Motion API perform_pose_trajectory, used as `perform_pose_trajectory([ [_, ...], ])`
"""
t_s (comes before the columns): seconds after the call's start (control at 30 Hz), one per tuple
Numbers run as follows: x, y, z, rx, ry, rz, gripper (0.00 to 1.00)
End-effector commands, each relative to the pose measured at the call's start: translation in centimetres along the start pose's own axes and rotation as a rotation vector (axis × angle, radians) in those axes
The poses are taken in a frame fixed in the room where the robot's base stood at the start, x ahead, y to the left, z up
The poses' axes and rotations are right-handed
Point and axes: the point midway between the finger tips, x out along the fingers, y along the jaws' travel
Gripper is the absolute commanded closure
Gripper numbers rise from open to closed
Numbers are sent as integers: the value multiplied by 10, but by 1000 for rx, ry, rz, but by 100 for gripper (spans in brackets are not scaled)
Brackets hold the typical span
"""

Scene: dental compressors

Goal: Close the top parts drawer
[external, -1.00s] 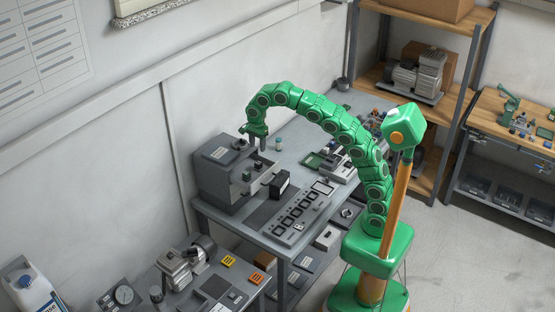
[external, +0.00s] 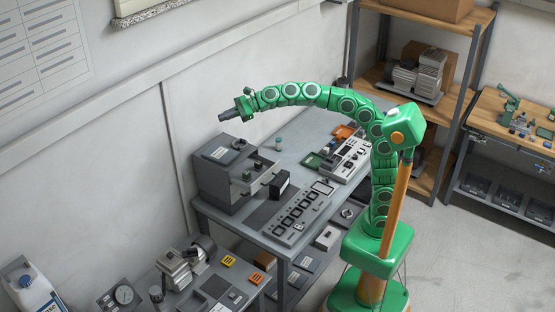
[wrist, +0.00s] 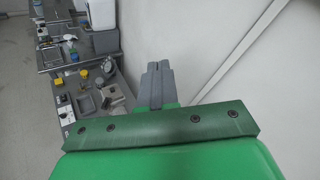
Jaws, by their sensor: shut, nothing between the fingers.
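The grey parts drawer cabinet (external: 216,185) stands at the left end of the grey workbench, against the wall. Its top drawer (external: 262,170) sticks out to the right, open, with small dark and green parts in it. My gripper (external: 222,117) is above the cabinet and clear of it, stretched out to the left towards the wall. Its two grey fingers are together and empty; they also show in the wrist view (wrist: 155,70). The cabinet and drawer cannot be made out in the wrist view.
A small dark box (external: 279,187) stands right by the drawer front. A panel with several dark-framed slots (external: 297,217) lies on the bench in front, and a grey instrument (external: 350,158) stands farther right. The wall is close behind the cabinet.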

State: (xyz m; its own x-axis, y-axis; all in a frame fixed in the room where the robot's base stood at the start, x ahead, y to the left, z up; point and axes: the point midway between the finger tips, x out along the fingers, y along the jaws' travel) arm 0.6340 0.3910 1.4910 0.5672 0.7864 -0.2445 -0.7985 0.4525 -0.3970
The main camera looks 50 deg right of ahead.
Motion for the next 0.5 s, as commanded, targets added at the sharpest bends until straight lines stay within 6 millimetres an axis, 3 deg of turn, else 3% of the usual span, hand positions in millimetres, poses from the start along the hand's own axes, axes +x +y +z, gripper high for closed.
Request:
perform_pose_trajectory([
  [0.1, -12, -8, 24, 100, -96, -85, 100],
  [0.23, -27, -20, 38, 224, -175, -184, 100],
  [0.37, -42, -29, 38, 359, -220, -276, 100],
  [0.5, -55, -34, 24, 508, -230, -368, 100],
])
